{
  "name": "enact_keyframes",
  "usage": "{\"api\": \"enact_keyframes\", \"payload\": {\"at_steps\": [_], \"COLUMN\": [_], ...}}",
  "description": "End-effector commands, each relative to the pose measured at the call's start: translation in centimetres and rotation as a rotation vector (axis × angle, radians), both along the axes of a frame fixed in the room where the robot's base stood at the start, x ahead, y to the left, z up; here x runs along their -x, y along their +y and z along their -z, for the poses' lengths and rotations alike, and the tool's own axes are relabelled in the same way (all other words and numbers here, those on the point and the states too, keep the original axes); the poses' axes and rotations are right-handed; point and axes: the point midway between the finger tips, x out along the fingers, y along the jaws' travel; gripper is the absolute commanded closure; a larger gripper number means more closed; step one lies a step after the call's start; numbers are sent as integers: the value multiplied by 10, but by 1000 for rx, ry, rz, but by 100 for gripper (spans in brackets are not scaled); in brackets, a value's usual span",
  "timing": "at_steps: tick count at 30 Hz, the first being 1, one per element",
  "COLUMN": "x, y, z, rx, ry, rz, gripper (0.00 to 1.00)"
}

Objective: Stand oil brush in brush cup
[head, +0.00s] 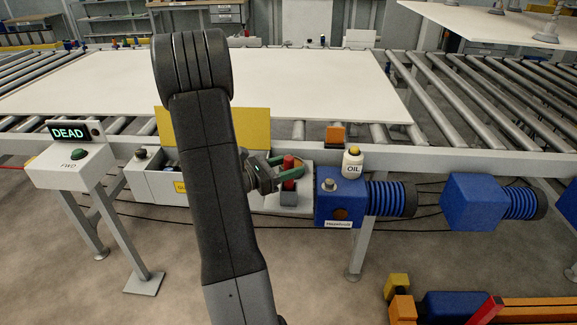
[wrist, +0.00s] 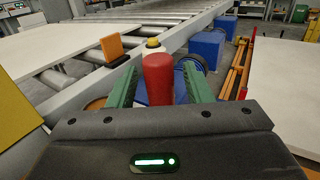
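The oil brush shows as a red upright handle (head: 288,163) in the head view, and the red handle also stands upright in the middle of the wrist view (wrist: 158,80). A small grey square cup (head: 288,198) is directly below the handle, and the brush appears to stand in it. The bristles are hidden. My gripper (head: 283,168) has its green fingers on either side of the handle. In the wrist view my gripper (wrist: 158,85) shows narrow gaps between the handle and each finger, so it looks open around the brush.
An orange block (head: 335,136) sits on the conveyor rail behind. A yellow panel (head: 255,128) and a white control box (head: 155,182) are to the left.

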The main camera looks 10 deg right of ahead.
Motion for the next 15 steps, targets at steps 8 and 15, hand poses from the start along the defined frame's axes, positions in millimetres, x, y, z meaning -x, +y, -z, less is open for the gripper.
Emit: {"api": "enact_keyframes", "payload": {"at_steps": [8,15], "x": [0,5], "y": [0,23], "z": [-3,-3], "rx": [0,0], "ry": [0,0], "rz": [0,-6], "gripper": [54,54]}}
